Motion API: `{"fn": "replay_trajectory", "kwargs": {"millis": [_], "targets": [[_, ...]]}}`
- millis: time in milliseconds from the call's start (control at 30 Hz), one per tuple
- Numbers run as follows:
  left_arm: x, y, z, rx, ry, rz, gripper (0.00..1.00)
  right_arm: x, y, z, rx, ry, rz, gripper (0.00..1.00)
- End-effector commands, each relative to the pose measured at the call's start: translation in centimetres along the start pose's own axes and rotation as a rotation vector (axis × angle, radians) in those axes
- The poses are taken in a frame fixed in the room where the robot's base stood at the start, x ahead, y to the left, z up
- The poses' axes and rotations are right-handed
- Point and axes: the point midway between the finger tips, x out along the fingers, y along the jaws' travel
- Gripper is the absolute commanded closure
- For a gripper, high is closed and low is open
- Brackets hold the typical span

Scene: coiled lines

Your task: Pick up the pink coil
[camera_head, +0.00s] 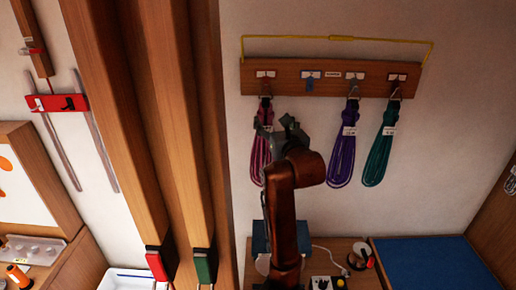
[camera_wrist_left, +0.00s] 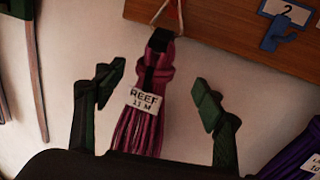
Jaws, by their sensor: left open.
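The pink coil (camera_head: 257,158) hangs from the leftmost hook of a wooden rack (camera_head: 330,78) on the wall. In the left wrist view the pink coil (camera_wrist_left: 148,130) hangs upright, with a black strap and a white tag reading "REEF 11 M". My left gripper (camera_head: 281,128) is in front of the coil and hides part of it in the head view. In the wrist view my left gripper (camera_wrist_left: 158,92) is open, with one finger on each side of the coil and visible gaps to both. The lower end of the coil is hidden there. My right gripper is out of view.
A purple coil (camera_head: 341,155) and a teal coil (camera_head: 379,155) hang to the right. An empty blue hook (camera_head: 309,79) is beside the pink coil. Wooden posts (camera_head: 185,120) stand to the left. Below is a bench with a blue mat (camera_head: 430,264) and small items.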

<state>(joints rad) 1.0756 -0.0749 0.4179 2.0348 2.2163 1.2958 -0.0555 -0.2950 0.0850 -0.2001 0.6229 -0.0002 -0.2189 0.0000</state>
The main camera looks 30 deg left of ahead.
Motion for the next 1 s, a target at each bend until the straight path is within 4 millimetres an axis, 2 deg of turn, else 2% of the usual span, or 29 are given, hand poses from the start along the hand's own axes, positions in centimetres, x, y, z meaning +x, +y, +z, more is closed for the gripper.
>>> {"fn": "replay_trajectory", "kwargs": {"millis": [400,600,867,1000], "targets": [[4.8,0.5,-0.1,0.000,0.011,0.000,0.36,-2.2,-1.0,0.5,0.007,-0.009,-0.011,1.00],[7.2,0.5,-0.3,-0.001,0.008,-0.001,0.36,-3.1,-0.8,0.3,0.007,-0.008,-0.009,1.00],[7.6,0.4,-0.5,-0.004,0.007,-0.003,0.36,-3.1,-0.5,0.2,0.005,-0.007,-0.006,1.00],[7.6,0.4,-0.5,-0.004,0.007,-0.003,0.44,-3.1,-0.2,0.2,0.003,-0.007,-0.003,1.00]]}}
